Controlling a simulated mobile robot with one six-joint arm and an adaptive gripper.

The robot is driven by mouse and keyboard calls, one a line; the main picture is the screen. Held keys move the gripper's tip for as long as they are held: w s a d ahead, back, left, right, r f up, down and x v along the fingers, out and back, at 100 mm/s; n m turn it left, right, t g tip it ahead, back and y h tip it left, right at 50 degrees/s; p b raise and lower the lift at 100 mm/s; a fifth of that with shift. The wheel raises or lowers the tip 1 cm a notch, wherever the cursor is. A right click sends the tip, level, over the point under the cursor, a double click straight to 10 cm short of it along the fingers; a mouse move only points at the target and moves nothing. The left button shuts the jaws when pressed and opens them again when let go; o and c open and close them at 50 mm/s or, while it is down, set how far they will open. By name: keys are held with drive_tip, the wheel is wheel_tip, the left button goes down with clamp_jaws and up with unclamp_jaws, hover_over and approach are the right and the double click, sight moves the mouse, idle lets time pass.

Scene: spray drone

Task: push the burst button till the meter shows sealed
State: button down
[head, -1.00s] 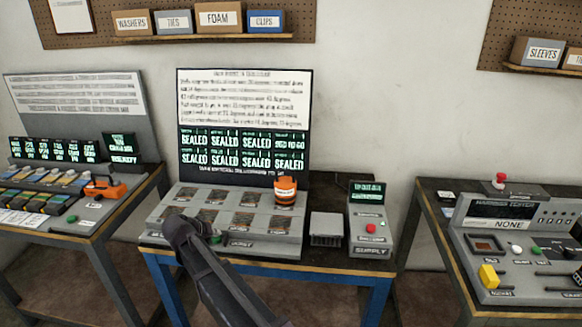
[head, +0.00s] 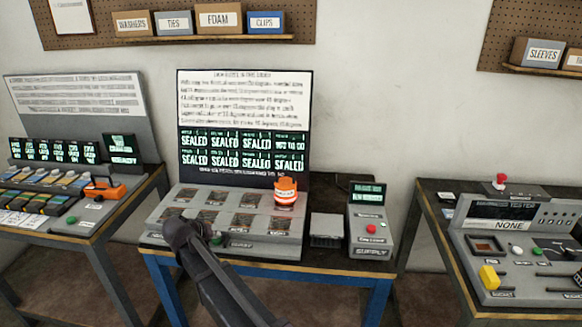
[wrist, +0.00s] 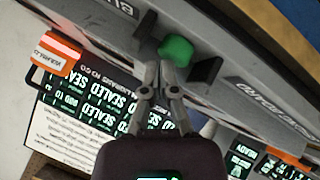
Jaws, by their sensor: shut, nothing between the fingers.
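The green burst button (head: 216,238) sits on the front edge of the grey sloped panel, left of a partly readable label. In the wrist view the green button (wrist: 176,50) stands between two dark guards. My gripper (wrist: 163,68) is shut and empty, with its tips right at the button; I cannot tell whether they touch it. My gripper also shows in the head view (head: 190,232). The meter board (head: 243,151) shows two rows of green readouts. Most read SEALED; the top right one reads differently, something like "to go". An orange-and-white canister (head: 285,191) stands at the panel's back right.
A grey open box (head: 326,229) and a supply unit (head: 370,225) with a red button stand to the right on the same table. Other benches with panels stand left (head: 70,190) and right (head: 520,240).

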drive_tip(key=shift+r+p, duration=0.75)
drive_tip(key=shift+r, duration=0.15)
wheel_tip(320, 180, up, 6)
drive_tip(key=p, duration=0.6)
idle(0.7)
